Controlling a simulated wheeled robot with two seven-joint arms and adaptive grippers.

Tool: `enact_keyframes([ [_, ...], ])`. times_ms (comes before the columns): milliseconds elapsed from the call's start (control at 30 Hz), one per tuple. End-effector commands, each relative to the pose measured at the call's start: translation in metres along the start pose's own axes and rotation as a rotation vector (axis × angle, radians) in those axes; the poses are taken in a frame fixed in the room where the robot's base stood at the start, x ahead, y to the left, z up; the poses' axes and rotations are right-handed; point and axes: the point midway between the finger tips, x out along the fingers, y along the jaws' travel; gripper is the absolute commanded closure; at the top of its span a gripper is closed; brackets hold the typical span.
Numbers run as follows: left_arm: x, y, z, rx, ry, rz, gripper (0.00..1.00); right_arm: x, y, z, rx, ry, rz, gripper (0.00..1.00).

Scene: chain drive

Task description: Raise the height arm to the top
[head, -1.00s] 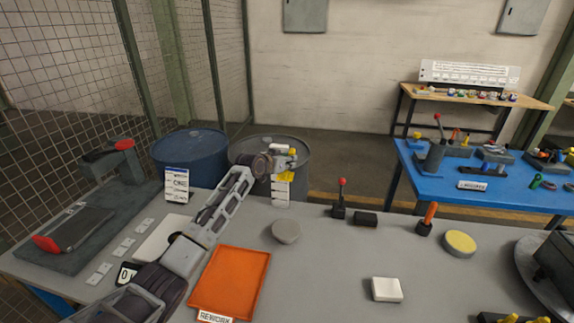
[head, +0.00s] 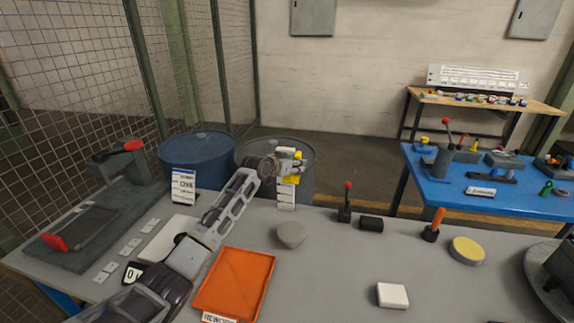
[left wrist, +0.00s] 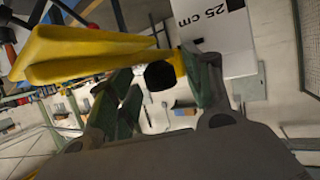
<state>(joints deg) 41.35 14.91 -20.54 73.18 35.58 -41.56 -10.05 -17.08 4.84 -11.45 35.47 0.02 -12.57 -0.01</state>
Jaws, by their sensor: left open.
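The height arm is a yellow bar that shows large across the upper left of the left wrist view (left wrist: 90,52); in the head view a yellow part (head: 292,180) shows at the gripper. It stands at a white upright scale (head: 286,197), whose "25 cm" mark shows in the left wrist view (left wrist: 214,22). My left gripper (head: 294,163) is at the scale at the back of the table. Its fingers (left wrist: 155,95) are open, with a round black part and the yellow piece between or just beyond them. I cannot tell whether they touch. My right gripper is out of view.
A grey table (head: 340,270) carries an orange tray (head: 236,283), a grey round knob (head: 291,235), a red-topped lever (head: 346,203), an orange-handled lever (head: 434,225) and a white block (head: 392,295). Blue (head: 197,155) and grey (head: 262,150) drums stand behind the table.

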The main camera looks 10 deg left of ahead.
Motion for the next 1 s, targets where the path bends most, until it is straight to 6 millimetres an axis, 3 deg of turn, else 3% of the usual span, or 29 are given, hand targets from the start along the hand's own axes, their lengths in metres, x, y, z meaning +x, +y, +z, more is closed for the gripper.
enact_keyframes([
  [367,-0.017,-0.001,0.0,0.0,0.0,-0.001,0.49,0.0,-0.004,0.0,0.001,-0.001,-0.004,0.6],
  [1000,-0.068,-0.001,0.001,0.0,0.0,-0.001,0.49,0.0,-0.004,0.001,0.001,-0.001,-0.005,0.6],
])
